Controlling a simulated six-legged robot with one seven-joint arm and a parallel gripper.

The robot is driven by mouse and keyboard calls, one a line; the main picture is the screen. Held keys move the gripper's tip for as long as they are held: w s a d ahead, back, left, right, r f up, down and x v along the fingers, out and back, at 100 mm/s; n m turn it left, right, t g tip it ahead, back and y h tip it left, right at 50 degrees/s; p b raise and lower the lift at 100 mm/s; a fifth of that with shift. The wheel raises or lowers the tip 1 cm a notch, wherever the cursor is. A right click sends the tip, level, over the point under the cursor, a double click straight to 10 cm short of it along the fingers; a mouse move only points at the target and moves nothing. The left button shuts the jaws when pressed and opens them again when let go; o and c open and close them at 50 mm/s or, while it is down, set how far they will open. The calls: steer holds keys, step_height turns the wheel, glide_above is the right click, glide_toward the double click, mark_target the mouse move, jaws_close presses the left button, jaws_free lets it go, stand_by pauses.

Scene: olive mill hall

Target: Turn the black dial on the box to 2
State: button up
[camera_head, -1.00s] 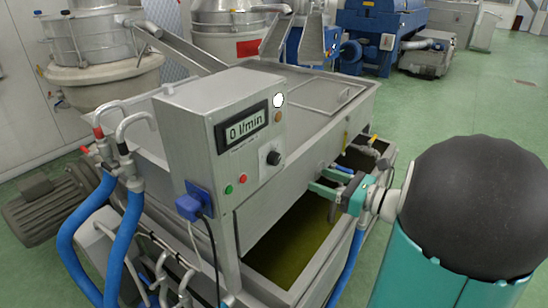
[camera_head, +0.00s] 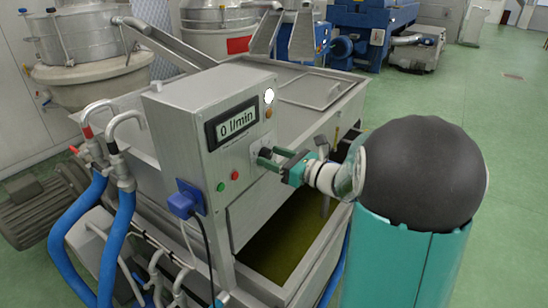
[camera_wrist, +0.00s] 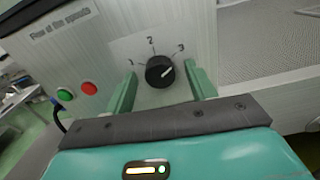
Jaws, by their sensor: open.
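The black dial (camera_wrist: 160,72) sits on the front of the grey metal box (camera_head: 180,130). In the wrist view its white pointer line aims up and right, toward the printed 3; the marks 1, 2 and 3 are around its upper side. My gripper (camera_head: 267,158) is open, with one green finger on each side of the dial in the wrist view (camera_wrist: 160,80). A gap shows between the dial and each finger, and I cannot tell whether the fingertips reach the panel. In the head view the fingers partly hide the dial.
A green button (camera_wrist: 65,95) and a red button (camera_wrist: 89,88) are left of the dial. A blue plug (camera_head: 186,200) with a cable is on the box's side. An open tank (camera_head: 262,250) of greenish liquid lies below.

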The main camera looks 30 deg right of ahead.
steer(key=shift+w+a, duration=0.1)
steer(key=c, duration=1)
steer(key=shift+n, duration=0.4)
steer(key=n, duration=1.1)
steer(key=o, duration=1)
